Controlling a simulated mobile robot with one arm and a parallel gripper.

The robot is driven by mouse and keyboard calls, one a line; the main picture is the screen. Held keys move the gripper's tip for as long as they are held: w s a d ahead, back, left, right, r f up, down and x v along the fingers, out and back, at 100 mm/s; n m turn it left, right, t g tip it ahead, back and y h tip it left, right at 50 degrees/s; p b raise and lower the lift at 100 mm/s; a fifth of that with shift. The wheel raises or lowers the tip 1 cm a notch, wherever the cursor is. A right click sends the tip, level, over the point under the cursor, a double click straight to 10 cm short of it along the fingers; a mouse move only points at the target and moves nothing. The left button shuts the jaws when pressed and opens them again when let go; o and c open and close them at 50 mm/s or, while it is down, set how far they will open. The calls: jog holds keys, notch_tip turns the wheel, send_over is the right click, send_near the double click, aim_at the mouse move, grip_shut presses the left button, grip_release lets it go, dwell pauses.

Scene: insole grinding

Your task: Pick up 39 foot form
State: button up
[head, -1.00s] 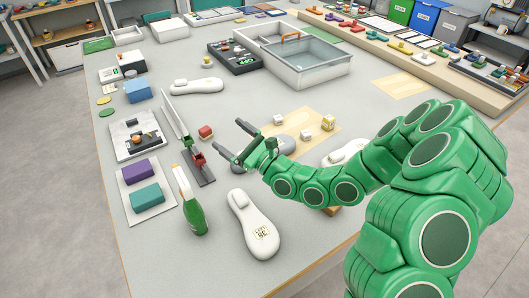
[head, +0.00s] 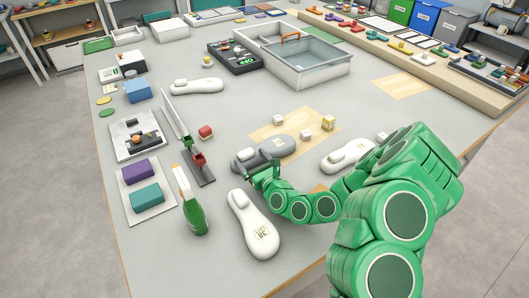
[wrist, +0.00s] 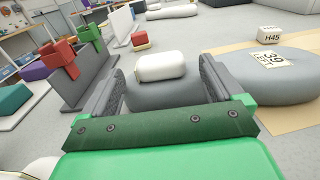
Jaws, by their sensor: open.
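The 39 foot form is a grey shoe-shaped block with a white knob on one end. In the head view the form (head: 282,146) lies on the table near its middle, partly hidden by my gripper (head: 256,161). In the wrist view the form (wrist: 290,84) runs from between my fingers out to the right, with a white label reading 39. My gripper (wrist: 158,88) is open, its dark fingers on either side of the white knob (wrist: 160,67). Whether the fingers touch the knob or form cannot be told.
A white foot form marked 38 (head: 259,234) lies in front, and another white one (head: 346,156) to the right. Small cubes (head: 328,122) sit behind, on a tan mat (head: 262,128).

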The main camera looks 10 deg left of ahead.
aim_at(244, 150)
jog(key=shift+x, duration=2.95)
jog(key=c, duration=1.3)
